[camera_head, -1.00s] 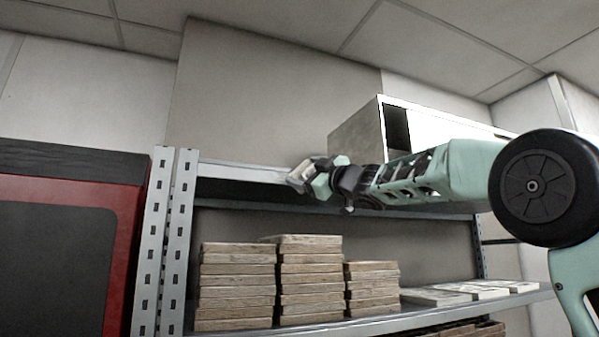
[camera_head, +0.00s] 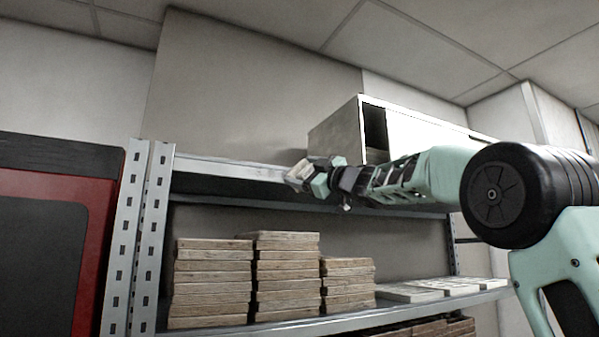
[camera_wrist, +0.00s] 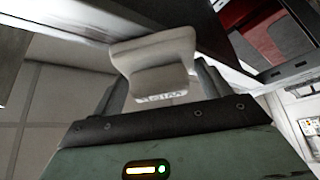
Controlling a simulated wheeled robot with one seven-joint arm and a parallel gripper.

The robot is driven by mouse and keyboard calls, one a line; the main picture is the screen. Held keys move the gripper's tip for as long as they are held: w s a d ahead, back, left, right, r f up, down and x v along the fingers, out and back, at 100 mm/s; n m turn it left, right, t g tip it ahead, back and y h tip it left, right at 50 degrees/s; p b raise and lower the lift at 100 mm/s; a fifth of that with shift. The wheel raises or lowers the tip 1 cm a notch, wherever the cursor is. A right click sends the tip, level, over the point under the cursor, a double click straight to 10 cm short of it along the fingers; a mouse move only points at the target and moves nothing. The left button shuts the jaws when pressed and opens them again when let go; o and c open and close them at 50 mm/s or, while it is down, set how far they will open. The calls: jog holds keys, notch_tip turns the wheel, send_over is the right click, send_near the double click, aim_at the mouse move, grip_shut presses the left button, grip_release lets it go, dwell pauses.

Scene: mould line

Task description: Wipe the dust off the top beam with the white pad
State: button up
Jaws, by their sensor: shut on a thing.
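The white pad (camera_wrist: 155,62) is between the fingers of my gripper (camera_wrist: 160,85) in the wrist view, with dark lettering on its near face. In the head view my gripper (camera_head: 311,177) is shut on the pad (camera_head: 299,171) at the front of the rack's top beam (camera_head: 225,168). The pad's far side is right by the beam, which also shows in the wrist view (camera_wrist: 185,20). I cannot tell whether they touch. No dust can be made out on the beam.
A pale cabinet (camera_head: 338,132) stands on the rack top behind my arm. Stacks of wooden boards (camera_head: 212,285) and flat pale blocks (camera_head: 410,292) lie on the shelf below. A perforated upright (camera_head: 137,240) and a red-and-black machine (camera_head: 95,235) are at left.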

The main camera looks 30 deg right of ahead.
aim_at(246, 164)
jog(key=d, duration=0.9)
jog(key=shift+d, duration=0.4)
dwell(0.4)
jog(key=shift+w+a+f, duration=0.1)
jog(key=shift+w+a, duration=0.05)
jog(key=shift+a, duration=1.9)
jog(key=shift+s+a+b, duration=0.2)
jog(key=shift+a+b, duration=0.65)
jog(key=shift+a, duration=4.45)
jog(key=shift+w+a+b, duration=0.1)
jog(key=shift+a+b, duration=0.55)
jog(key=shift+a, duration=4.85)
jog(key=s+b, duration=0.1)
jog(key=s, duration=0.5)
